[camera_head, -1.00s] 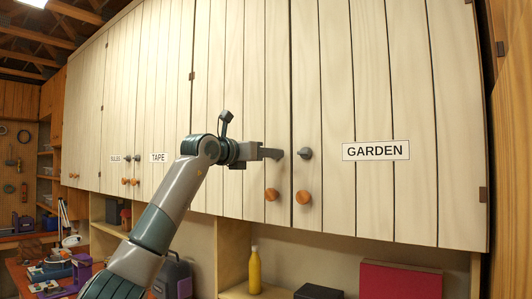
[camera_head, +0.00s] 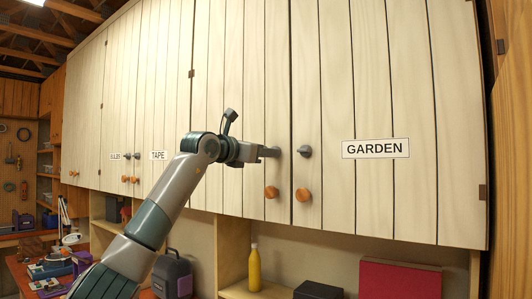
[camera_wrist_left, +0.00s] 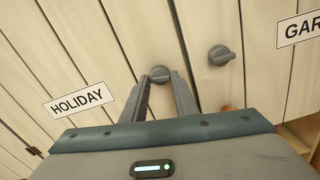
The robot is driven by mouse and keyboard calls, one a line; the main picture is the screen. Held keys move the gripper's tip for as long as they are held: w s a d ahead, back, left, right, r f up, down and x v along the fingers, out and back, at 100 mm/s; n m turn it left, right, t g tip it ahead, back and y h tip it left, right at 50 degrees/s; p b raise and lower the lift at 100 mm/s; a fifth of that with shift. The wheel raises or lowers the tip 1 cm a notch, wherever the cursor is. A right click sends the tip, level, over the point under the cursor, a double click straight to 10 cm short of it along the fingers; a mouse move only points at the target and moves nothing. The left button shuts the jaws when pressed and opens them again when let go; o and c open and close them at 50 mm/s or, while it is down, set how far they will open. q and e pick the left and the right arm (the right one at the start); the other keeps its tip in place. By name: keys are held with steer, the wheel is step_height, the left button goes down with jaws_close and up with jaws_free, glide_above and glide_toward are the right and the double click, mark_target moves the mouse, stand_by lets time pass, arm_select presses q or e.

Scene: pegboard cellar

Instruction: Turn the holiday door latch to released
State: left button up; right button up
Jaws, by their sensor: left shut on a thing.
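The holiday door latch (camera_wrist_left: 160,74) is a small grey knob on a cream plank door, beside the HOLIDAY label (camera_wrist_left: 78,100) in the left wrist view. My left gripper (camera_wrist_left: 161,88) reaches it with one finger on each side and is shut on it. In the head view my left gripper (camera_head: 268,151) meets the door at the latch, above an orange round knob (camera_head: 271,192). The gripper covers most of the latch there, and my arm hides the HOLIDAY label. The latch's exact turn is hard to tell. The door is shut. My right gripper is not in view.
A similar grey latch (camera_head: 305,151) sits just right on the GARDEN door (camera_head: 400,200), with its own orange knob (camera_head: 303,195). Below the cabinets, an open shelf holds a yellow bottle (camera_head: 254,268) and a red box (camera_head: 398,279). A cluttered bench stands at lower left.

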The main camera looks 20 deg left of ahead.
arm_select(q)
steer(key=m+p, duration=0.1)
steer(key=m, duration=1.4)
steer(key=shift+m+p, duration=0.3)
steer(key=shift+m, duration=0.1)
steer(key=o, duration=1.1)
steer(key=shift+c, duration=0.2)
steer(key=shift+s, duration=0.15)
steer(key=b+v, duration=0.9)
steer(key=v, duration=0.8)
